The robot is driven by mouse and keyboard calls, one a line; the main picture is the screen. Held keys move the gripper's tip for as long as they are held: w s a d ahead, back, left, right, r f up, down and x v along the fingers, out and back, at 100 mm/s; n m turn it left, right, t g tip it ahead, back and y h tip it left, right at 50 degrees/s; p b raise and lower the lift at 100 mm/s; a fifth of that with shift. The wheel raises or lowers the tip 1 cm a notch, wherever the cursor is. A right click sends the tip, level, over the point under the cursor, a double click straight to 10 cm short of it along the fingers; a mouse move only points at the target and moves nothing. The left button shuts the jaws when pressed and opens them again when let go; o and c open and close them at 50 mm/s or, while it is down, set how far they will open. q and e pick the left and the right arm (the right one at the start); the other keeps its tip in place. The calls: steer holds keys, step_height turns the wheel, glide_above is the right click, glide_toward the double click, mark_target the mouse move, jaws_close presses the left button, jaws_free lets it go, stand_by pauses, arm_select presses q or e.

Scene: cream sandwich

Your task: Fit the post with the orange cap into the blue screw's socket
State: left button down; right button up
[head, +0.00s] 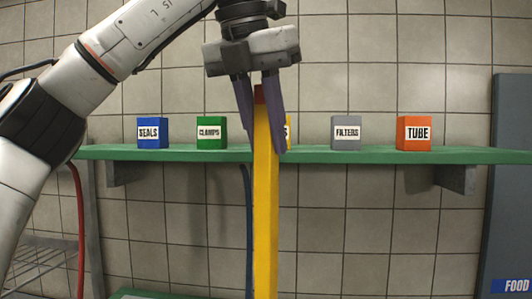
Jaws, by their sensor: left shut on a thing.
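A long yellow post (265,215) stands upright in the middle of the head view, its lower end cut off by the bottom edge. Its top end (260,95) looks dark red, and I cannot tell whether this is the orange cap. My left gripper (265,142) points down from above and is shut on the upper part of the post, one dark purple finger on each side. The blue screw and its socket are not in view. My right gripper is not in view.
A green shelf (345,156) on the tiled wall carries small labelled blocks: blue (152,133), green (211,133), grey (346,132) and orange (414,133), plus one behind the post. A dark panel (510,180) stands at right, a wire rack (35,265) at lower left.

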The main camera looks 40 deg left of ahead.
mark_target(266, 155)
arm_select(q)
steer(key=shift+f, duration=1.4)
steer(key=shift+f, duration=0.2)
steer(key=c, duration=1.5)
jaws_free()
steer(key=shift+o, duration=0.5)
steer(key=v, duration=1.2)
steer(key=shift+x, duration=6.05)
